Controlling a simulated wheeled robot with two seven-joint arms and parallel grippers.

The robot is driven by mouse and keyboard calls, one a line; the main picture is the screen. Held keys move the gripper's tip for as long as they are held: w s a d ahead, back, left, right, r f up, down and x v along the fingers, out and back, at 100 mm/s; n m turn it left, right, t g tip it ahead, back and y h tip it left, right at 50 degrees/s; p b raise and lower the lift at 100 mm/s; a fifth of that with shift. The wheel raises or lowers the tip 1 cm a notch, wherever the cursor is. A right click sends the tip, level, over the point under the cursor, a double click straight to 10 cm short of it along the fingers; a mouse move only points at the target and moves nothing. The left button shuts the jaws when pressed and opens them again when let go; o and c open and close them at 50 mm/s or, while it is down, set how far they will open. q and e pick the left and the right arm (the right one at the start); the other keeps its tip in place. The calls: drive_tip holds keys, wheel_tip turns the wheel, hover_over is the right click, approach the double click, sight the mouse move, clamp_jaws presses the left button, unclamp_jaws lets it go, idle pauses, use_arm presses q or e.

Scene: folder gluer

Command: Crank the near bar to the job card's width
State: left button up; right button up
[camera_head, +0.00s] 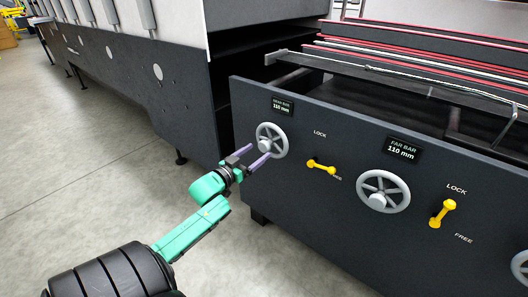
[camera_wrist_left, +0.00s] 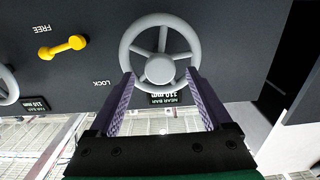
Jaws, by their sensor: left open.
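The near bar handwheel (camera_head: 272,140) is a grey spoked wheel on the dark panel, under a small display (camera_head: 282,106) reading NEAR BAR 110 mm. My left gripper (camera_head: 258,154) is open, its purple fingers reaching to the wheel. In the left wrist view the fingers (camera_wrist_left: 158,78) lie on either side of the wheel's hub (camera_wrist_left: 159,69), over the rim; I cannot tell whether they touch. The near yellow lever (camera_head: 321,167) lies nearly flat, its right end by the FREE label. No job card shows. My right gripper is not in view.
Right of it are the far bar handwheel (camera_head: 383,191), its display (camera_head: 401,148) reading 110 mm, and its yellow lever (camera_head: 442,213), tilted up towards LOCK. Red-edged rails (camera_head: 420,45) run above the panel. The grey floor (camera_head: 90,160) at left is clear.

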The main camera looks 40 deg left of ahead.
sight(263, 148)
use_arm(q)
drive_tip(key=w, duration=0.4)
drive_tip(key=shift+w+b, duration=0.35)
clamp_jaws()
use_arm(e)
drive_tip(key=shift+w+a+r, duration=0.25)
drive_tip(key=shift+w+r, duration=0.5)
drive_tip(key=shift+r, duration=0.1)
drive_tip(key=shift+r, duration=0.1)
